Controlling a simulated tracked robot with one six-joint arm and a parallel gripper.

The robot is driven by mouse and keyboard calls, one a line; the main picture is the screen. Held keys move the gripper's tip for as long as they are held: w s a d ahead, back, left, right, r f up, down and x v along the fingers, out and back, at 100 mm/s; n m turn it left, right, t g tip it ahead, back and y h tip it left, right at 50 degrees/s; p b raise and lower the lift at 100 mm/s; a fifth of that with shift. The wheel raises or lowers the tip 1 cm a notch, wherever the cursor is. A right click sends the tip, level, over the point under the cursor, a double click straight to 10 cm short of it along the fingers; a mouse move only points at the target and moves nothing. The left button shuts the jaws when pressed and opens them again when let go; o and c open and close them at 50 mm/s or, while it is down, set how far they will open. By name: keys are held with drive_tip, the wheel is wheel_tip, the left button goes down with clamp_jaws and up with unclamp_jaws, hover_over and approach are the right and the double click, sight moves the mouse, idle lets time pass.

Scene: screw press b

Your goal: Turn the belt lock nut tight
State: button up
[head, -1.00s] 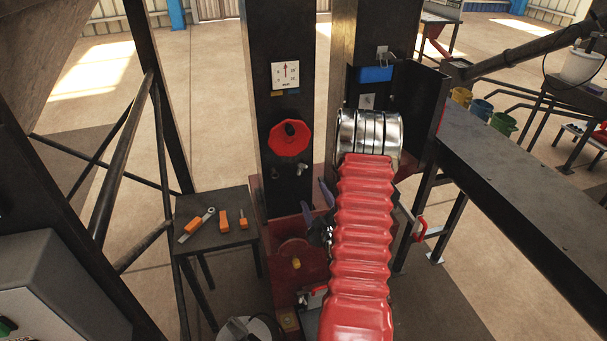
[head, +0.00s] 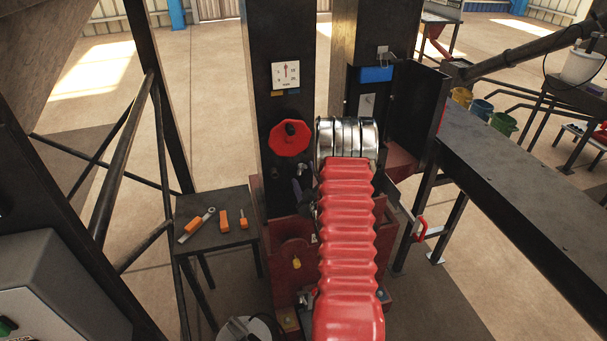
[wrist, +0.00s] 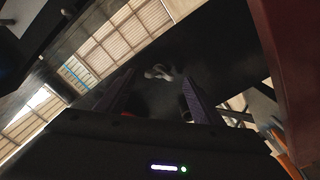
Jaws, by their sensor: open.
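In the wrist view, my gripper (wrist: 158,88) is open, its two dark fingers spread apart with nothing between them. A small silvery fitting (wrist: 161,72), seemingly the belt lock nut, shows beyond the fingertips on a dark face. It is small and dim, and the fingers look apart from it. In the head view, small metal fittings (head: 274,173) sit on the dark column (head: 282,110) below a red knob (head: 290,138). My red-sleeved arm hides most of the gripper there; only a dark finger part shows at its left edge.
A small table (head: 217,235) at left holds orange-handled tools (head: 224,220). A gauge (head: 286,75) is on the column above the red knob. A blue box (head: 375,74) is on the column behind. A long dark beam (head: 520,170) runs along the right.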

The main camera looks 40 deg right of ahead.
drive_tip(key=shift+x, duration=1.05)
drive_tip(key=shift+c, duration=0.5)
drive_tip(key=c, duration=0.9)
